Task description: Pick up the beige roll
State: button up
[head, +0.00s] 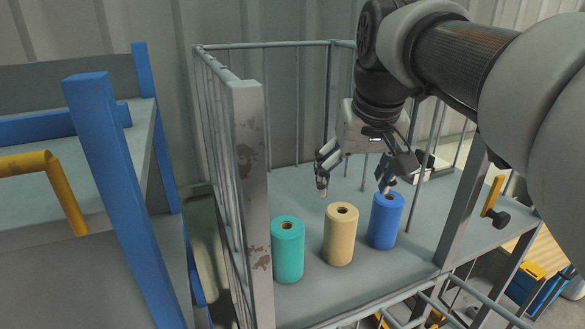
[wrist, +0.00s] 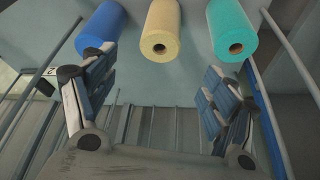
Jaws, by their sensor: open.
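The beige roll (head: 341,235) stands upright on the grey shelf (head: 395,262), between a teal roll (head: 288,250) on its left and a blue roll (head: 385,221) on its right. My gripper (head: 353,190) is open and empty, above and behind the rolls in the head view. In the wrist view, the beige roll (wrist: 160,30) shows at the top middle, between the blue roll (wrist: 103,28) and the teal roll (wrist: 232,30). There, the open fingers of my gripper (wrist: 155,85) are spread to either side below it, apart from it.
A rusty grey post (head: 252,190) and metal bars close the shelf's left side. Another grey post (head: 462,205) stands at its right front. A blue-framed rack (head: 110,180) with a yellow handle is farther left.

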aim_at(343, 213)
jog(key=x, duration=0.7)
jog(key=shift+w+f, duration=0.15)
jog(key=shift+f, duration=0.6)
jog(key=x, duration=0.4)
jog(key=shift+f, duration=0.4)
jog(key=shift+c, duration=0.5)
jog(key=c, duration=1.2)
